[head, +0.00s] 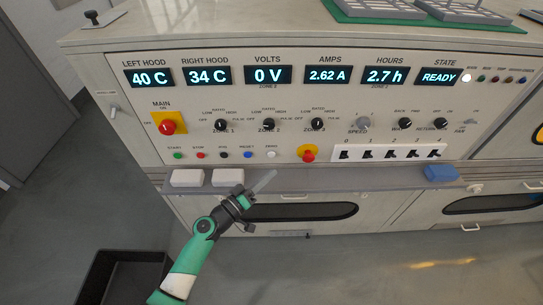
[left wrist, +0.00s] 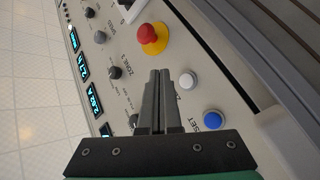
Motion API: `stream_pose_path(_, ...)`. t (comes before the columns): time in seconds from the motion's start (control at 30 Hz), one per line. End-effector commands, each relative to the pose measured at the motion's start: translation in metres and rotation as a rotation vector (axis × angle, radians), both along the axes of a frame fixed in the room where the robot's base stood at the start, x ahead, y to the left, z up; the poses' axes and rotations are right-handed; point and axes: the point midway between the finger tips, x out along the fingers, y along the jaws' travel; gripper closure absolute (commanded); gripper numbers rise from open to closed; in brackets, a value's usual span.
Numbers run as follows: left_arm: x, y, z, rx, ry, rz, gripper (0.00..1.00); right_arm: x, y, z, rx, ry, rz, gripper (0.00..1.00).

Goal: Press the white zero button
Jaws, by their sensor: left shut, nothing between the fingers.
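The white zero button (head: 271,154) is at the right end of the row of small coloured buttons on the panel. It also shows in the left wrist view (left wrist: 189,80), with the blue reset button (left wrist: 213,121) below it. My left gripper (head: 272,174) is shut and empty, just below the white button in the head view. In the left wrist view its fingertips (left wrist: 160,75) are just left of the white button and look apart from it. My right gripper is not in view.
A red knob on a yellow base (head: 308,154) sits right of the white button. A ledge (head: 310,179) below the panel holds two white blocks (head: 187,178) and a blue block (head: 441,173). The state display (head: 438,76) reads READY.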

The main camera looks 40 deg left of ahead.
Motion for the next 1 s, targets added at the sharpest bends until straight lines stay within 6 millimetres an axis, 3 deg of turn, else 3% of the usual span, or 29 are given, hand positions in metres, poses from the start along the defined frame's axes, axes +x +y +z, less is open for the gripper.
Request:
stream_pose_path(0.33, 0.029, 0.030, -0.002, 0.001, -0.001, 0.002, 1.00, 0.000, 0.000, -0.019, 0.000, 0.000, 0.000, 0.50)
stream_pose_path(1.0, 0.032, 0.033, 0.000, 0.000, 0.001, 0.001, 1.00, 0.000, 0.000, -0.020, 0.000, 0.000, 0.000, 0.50)
